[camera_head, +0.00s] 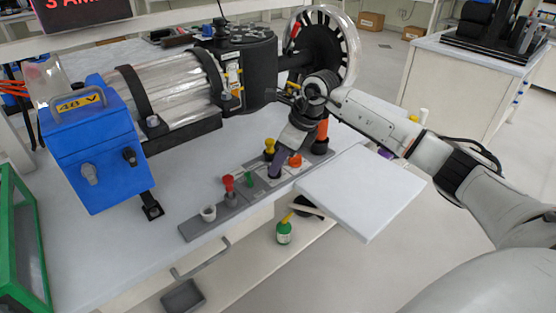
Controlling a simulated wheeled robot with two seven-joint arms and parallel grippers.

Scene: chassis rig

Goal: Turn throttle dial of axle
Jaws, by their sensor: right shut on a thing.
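My right gripper (277,168) reaches down from the right onto the grey control panel (202,227) at the table's front edge. It is shut on a small dial of the panel, which looks to be the throttle dial; the fingers hide most of it, and I cannot tell how far it is turned. The axle rig (170,85) lies behind the panel, with a ribbed silver cylinder, a black housing (245,60) and a spoked wheel (330,45) at its right end. My left gripper is not in view.
A blue 48 V box (95,150) stands left. A white board (365,190) juts out right.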

